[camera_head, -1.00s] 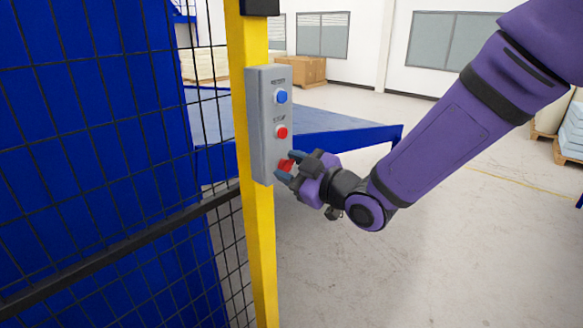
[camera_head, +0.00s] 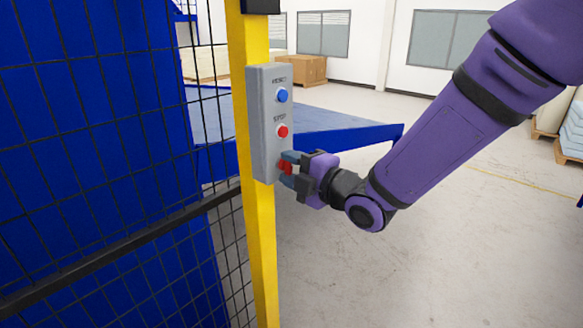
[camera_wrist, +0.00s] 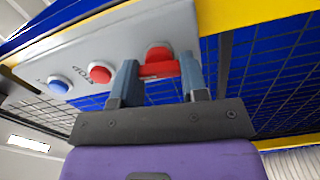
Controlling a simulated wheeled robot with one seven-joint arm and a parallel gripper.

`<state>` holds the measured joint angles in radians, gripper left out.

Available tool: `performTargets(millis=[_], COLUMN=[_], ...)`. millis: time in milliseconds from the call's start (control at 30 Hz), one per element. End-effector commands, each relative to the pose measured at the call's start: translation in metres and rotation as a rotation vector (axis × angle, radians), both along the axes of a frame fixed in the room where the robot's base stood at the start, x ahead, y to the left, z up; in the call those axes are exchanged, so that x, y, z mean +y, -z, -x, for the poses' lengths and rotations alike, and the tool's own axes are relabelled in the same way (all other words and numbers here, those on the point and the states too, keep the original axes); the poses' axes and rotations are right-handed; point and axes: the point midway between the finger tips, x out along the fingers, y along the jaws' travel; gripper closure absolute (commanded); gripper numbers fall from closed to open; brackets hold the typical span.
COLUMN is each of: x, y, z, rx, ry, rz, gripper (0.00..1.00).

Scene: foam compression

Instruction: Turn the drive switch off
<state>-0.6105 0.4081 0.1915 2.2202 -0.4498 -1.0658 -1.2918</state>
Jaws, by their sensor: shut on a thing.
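The drive switch (camera_head: 285,167) is a red knob at the bottom of a grey control box (camera_head: 262,140). In the wrist view the red switch (camera_wrist: 158,66) shows its handle lying across between my two fingers. My gripper (camera_head: 287,169) is at the switch, shut on it, with a finger on each side. It also shows in the wrist view (camera_wrist: 159,72). The fingers hide part of the switch and any label near it in the head view.
Above the switch are a red STOP button (camera_head: 282,131) and a blue RESET button (camera_head: 281,95). The box is on a yellow post (camera_head: 262,240) beside black mesh fencing (camera_head: 90,240). A blue-edged platform (camera_head: 345,138) lies behind. Open floor is at the right.

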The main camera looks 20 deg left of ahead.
Motion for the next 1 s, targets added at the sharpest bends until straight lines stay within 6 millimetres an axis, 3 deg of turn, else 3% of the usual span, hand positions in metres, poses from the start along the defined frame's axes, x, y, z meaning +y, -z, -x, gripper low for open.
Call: performTargets(millis=[300, 867, 900, 1000], x=[-0.0003, -0.0004, -0.0004, -0.0002], y=[0.0016, 0.002, 0.002, 0.0017], z=[0.0005, 0.0006, 0.0006, 0.0004], rx=[-0.111, -0.134, -0.134, -0.134], ry=[0.0, 0.0, 0.0, 0.0], rz=[0.048, 0.06, 0.06, 0.059], gripper=[0.83, 0.83, 0.5, 0.34])
